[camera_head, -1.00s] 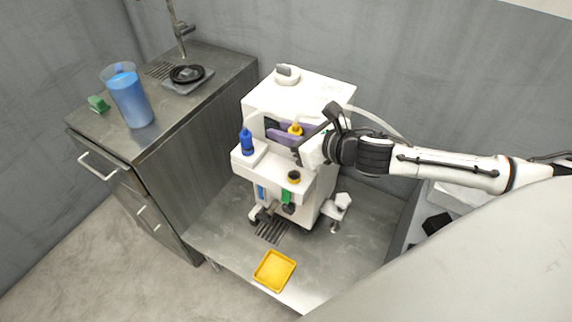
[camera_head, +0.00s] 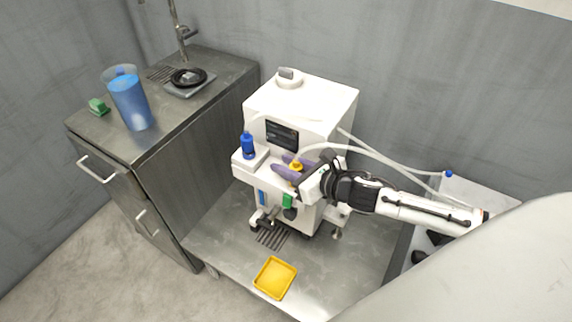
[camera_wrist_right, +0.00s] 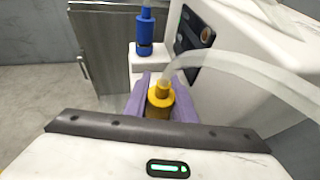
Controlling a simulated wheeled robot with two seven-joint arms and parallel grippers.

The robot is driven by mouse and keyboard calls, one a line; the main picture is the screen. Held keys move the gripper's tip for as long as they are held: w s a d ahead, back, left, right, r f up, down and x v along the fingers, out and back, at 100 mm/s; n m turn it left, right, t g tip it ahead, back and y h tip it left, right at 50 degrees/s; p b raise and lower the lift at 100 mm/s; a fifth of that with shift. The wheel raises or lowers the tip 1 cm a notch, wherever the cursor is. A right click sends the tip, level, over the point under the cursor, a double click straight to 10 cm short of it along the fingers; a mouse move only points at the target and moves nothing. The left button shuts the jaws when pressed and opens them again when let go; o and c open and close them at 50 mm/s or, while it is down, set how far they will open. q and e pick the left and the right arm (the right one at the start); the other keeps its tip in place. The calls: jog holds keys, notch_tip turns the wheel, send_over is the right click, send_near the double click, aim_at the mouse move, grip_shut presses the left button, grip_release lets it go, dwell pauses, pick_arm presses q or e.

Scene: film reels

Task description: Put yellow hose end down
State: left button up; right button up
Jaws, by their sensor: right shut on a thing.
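The yellow hose end (camera_head: 295,166) is held upright between the purple fingers of my right gripper (camera_head: 292,170), at the front of the white machine (camera_head: 328,98). In the right wrist view the yellow hose end (camera_wrist_right: 159,101) sits between both fingers (camera_wrist_right: 158,104), with the pale hose (camera_wrist_right: 235,65) rising from its top. The gripper is over the machine's front ledge, and the ledge's yellow-and-black port is hidden. I cannot tell whether the hose end touches the ledge. My left gripper is not in view.
A blue hose end (camera_head: 247,145) stands on the ledge's left block. The hose arcs right past my arm; a blue tip (camera_head: 448,174) shows at the right. A yellow tray (camera_head: 275,278) lies in front. A blue-filled jug (camera_head: 130,102) stands on the left cabinet (camera_head: 196,140).

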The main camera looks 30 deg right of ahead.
jog(key=shift+f, duration=0.2)
jog(key=o, duration=0.8)
jog(key=shift+r, duration=0.1)
